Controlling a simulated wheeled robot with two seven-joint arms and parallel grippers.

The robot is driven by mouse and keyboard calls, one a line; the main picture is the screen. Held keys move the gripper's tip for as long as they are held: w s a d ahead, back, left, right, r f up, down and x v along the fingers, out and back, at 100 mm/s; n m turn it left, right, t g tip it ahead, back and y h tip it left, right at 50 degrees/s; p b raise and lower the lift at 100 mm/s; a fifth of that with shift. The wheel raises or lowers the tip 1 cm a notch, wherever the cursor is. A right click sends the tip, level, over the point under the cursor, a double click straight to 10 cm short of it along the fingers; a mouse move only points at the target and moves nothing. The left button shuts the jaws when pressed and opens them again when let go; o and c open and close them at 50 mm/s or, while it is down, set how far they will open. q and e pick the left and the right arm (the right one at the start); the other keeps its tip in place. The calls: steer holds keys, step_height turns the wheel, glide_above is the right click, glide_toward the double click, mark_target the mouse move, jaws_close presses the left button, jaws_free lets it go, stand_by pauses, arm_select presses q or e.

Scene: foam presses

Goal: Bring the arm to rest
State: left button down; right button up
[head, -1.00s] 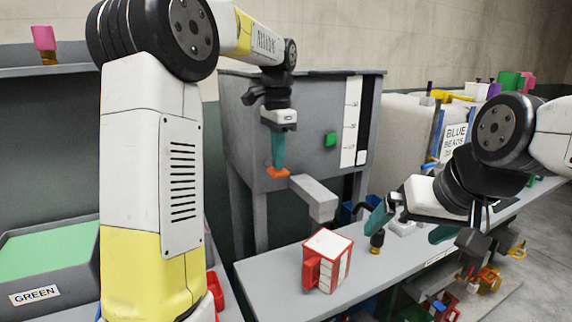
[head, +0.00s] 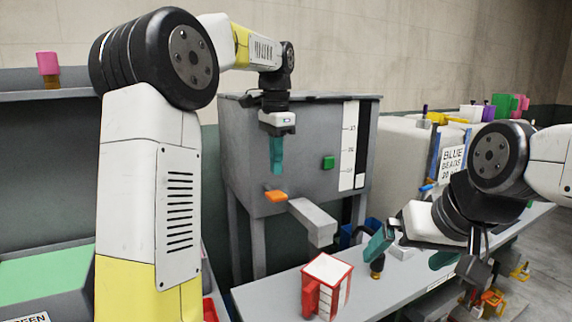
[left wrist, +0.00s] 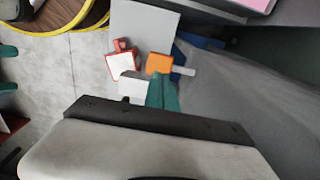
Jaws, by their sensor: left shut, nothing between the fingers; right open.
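My left gripper (head: 276,172) has its teal fingers shut and empty, pointing down in front of the grey machine (head: 305,110). Its tips show just above the orange handle (head: 275,196), with a small gap in the head view. In the left wrist view the teal fingertips (left wrist: 163,90) overlap the view just below the orange handle (left wrist: 160,64). My right gripper (head: 410,250) is open and empty at the right, over the bench, its teal fingers spread apart.
A grey spout (head: 314,222) juts from the machine over the bench (head: 270,298). A red-and-white container (head: 326,284) stands below it. A green button (head: 328,162) and a scale (head: 348,145) are on the machine. A pink-topped item (head: 48,68) stands on the left shelf.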

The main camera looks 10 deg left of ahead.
arm_select(q)
steer(key=shift+s+a+r, duration=0.1)
steer(key=shift+s, duration=0.2)
steer(key=s+f+n+t, duration=0.2)
steer(key=s+n, duration=0.1)
steer(key=s, duration=0.4)
steer(key=s+a+f+n+t+h, duration=0.1)
steer(key=s+f+n+t, duration=0.1)
steer(key=s, duration=0.6)
steer(key=s+a+f+n+t+h, duration=0.1)
steer(key=s+f+n, duration=0.3)
steer(key=s, duration=0.4)
steer(key=shift+a+n+t, duration=0.25)
steer(key=shift+n+t, duration=0.35)
steer(key=shift+n, duration=0.2)
